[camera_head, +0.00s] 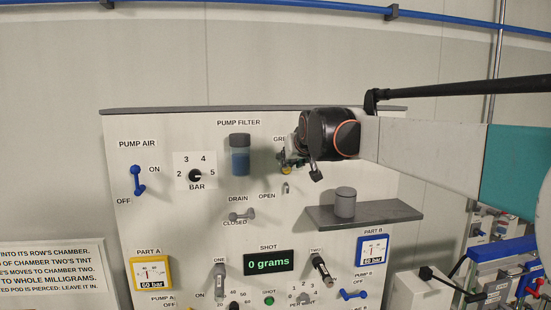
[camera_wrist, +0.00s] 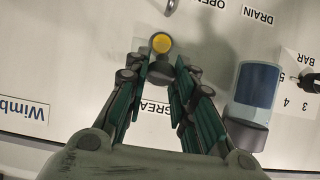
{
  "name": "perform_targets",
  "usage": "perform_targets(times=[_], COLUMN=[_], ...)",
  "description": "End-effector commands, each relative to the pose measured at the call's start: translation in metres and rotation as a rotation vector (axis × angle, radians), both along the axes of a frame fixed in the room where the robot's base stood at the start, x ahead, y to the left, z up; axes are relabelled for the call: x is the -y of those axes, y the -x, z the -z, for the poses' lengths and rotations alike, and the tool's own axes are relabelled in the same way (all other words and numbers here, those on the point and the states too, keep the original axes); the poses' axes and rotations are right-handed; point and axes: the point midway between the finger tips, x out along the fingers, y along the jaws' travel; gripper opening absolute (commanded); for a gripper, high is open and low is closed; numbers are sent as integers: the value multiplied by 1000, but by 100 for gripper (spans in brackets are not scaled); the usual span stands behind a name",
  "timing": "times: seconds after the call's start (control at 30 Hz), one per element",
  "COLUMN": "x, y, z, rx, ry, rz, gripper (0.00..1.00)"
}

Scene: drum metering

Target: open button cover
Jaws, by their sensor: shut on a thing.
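My gripper (camera_head: 296,162) is at the upper right of the white panel (camera_head: 125,215), by the partly hidden GREASE label. In the wrist view my gripper (camera_wrist: 161,76) has its green-sided fingers closed in on a small dark grey round part (camera_wrist: 160,71). A yellow disc (camera_wrist: 161,43) shows just beyond the fingertips, and a bit of yellow (camera_head: 286,170) also shows in the head view. I cannot tell whether the grey part is the button cover. A green button (camera_head: 269,300) sits below the SHOT display, with no clear cover visible over it.
The blue pump filter (camera_head: 240,158) stands out from the panel left of my gripper; it also shows in the wrist view (camera_wrist: 256,88). A dark shelf (camera_head: 380,213) holds a grey cylinder (camera_head: 345,202) below my arm. The drain lever (camera_head: 241,215) is lower left.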

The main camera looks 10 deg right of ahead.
Motion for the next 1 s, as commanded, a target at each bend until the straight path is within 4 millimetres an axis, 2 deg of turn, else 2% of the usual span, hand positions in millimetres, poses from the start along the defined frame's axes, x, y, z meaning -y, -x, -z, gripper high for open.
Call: perform_targets(times=[0.03,0.3,0.6,1.0], x=[0,0,0,0], y=[-2,-10,-17,-22], z=[-11,-28,-38,-45], rx=[-43,-279,-437,-545], ry=[0,0,0,0], rz=[0,0,0,0], gripper=[0,0,0,0])
